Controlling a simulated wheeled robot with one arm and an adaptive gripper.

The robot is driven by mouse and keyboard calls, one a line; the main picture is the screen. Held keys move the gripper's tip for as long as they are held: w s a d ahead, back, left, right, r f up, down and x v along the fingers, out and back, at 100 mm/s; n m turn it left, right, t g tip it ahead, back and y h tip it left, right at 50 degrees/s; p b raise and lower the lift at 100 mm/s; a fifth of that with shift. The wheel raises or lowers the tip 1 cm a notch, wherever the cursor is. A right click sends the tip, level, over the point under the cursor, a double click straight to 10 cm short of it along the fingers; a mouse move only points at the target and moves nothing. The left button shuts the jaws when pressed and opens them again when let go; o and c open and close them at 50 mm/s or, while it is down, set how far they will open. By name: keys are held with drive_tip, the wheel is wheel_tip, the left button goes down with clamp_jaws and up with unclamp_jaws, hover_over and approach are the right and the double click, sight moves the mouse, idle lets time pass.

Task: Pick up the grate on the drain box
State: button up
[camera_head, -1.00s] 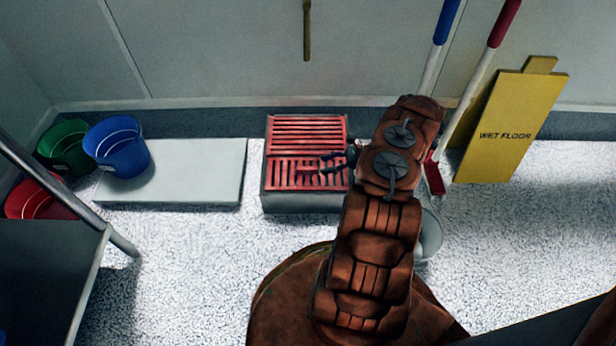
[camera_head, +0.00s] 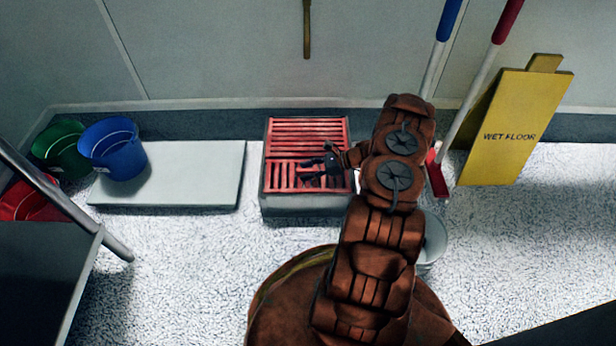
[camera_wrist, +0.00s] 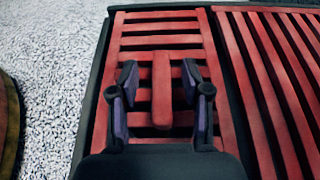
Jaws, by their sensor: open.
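The drain box (camera_head: 300,203) is a grey box on the floor with a red slatted top. Its front part is a red grate (camera_head: 282,177) with short slats and a raised middle bar. The grate also shows in the wrist view (camera_wrist: 160,27), left of a second red section with long slats (camera_head: 308,130). My gripper (camera_head: 304,170) is over the grate, its fingers pointing left. In the wrist view my gripper (camera_wrist: 160,76) is open, one dark finger on each side of the middle bar. Gaps show between the fingers and the bar.
A white slab (camera_head: 200,185) with a blue bucket (camera_head: 115,150) and a green bucket (camera_head: 62,148) is to the left. A yellow wet floor sign (camera_head: 508,130), a red-handled pole (camera_head: 485,65) and a grey bucket (camera_head: 433,240) stand right. The wall is close behind.

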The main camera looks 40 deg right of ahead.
clamp_jaws()
idle(0.7)
